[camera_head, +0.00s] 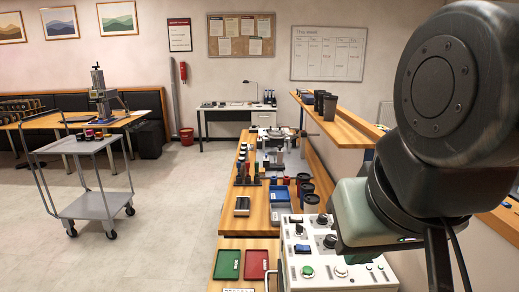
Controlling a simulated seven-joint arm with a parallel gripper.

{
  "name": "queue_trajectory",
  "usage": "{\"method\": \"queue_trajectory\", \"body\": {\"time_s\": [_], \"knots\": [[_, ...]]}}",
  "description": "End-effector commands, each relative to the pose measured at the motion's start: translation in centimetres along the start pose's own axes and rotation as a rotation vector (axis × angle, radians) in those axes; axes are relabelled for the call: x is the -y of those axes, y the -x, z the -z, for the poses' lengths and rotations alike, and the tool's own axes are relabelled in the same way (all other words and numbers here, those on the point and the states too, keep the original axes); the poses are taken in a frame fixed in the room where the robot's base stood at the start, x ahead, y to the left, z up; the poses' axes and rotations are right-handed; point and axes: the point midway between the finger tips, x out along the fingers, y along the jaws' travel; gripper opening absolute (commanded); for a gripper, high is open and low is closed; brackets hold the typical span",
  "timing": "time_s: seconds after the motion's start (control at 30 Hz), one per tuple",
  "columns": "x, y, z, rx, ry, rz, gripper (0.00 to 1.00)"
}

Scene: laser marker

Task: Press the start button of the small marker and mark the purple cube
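A pale control box (335,265) stands at the front right of the wooden bench, with a green button (307,271), a white button (341,271) and several dark knobs. My arm covers its right part. A column-shaped machine (101,95) stands on the table at the far left, and another machine (282,140) stands at the far end of the bench. I cannot tell which is the small marker. Small dark and coloured pieces (88,134) lie on the grey cart; I cannot make out a purple cube. My arm fills the right side; its gripper does not show.
The bench (249,224) carries a green tray (228,264), a red tray (256,265), a blue tray (281,213) and dark cups. A grey cart (97,205) stands at left. The floor between cart and bench is clear. A raised shelf (345,127) runs along the right.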

Motion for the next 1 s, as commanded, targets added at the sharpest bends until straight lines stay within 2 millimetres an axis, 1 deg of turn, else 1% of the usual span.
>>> {"method": "queue_trajectory", "body": {"time_s": [0.87,1.0], "knots": [[0.00,0.00,0.00,0.000,0.000,0.000,0.00],[-0.23,-0.44,0.17,0.021,0.032,-0.018,0.00]]}}
